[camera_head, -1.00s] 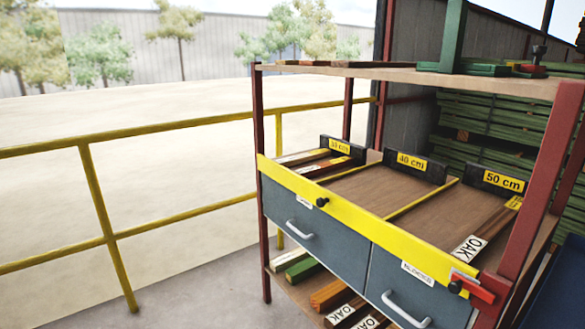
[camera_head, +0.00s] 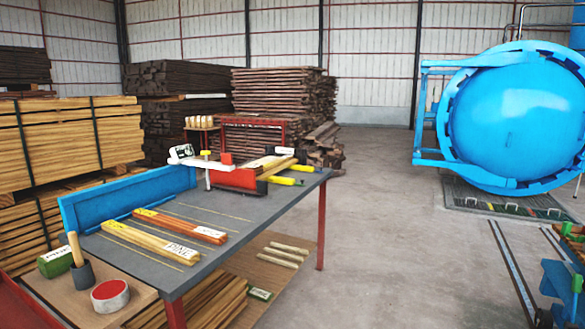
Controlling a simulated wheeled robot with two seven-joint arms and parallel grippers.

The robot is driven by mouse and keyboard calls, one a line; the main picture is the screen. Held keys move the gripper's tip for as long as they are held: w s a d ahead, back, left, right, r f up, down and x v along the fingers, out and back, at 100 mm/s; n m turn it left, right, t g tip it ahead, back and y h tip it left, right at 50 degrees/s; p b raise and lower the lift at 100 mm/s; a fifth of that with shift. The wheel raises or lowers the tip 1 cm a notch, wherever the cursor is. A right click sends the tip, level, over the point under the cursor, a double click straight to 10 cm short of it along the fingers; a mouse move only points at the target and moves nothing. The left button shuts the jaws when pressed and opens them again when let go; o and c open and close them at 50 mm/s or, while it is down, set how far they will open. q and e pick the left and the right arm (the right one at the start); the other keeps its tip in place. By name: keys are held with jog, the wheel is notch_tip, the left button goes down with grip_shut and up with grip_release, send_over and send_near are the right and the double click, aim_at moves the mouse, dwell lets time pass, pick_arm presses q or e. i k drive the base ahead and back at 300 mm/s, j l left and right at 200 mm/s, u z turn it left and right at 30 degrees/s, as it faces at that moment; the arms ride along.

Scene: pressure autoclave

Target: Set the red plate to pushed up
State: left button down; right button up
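On the grey-topped table, a low red panel (camera_head: 236,180) stands at the far end, partly hidden by a white upright device (camera_head: 207,172). A small red piece (camera_head: 226,158) sits just above this panel. I cannot tell which of these, if either, is the red plate. Neither of my grippers is in view.
The table (camera_head: 190,262) has a blue side fence (camera_head: 130,202), labelled wood strips (camera_head: 150,240) and yellow-handled tools (camera_head: 288,181). A large blue autoclave door (camera_head: 512,115) stands right. Open floor lies between.

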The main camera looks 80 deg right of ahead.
aim_at(239, 180)
jog(key=z, duration=2.25)
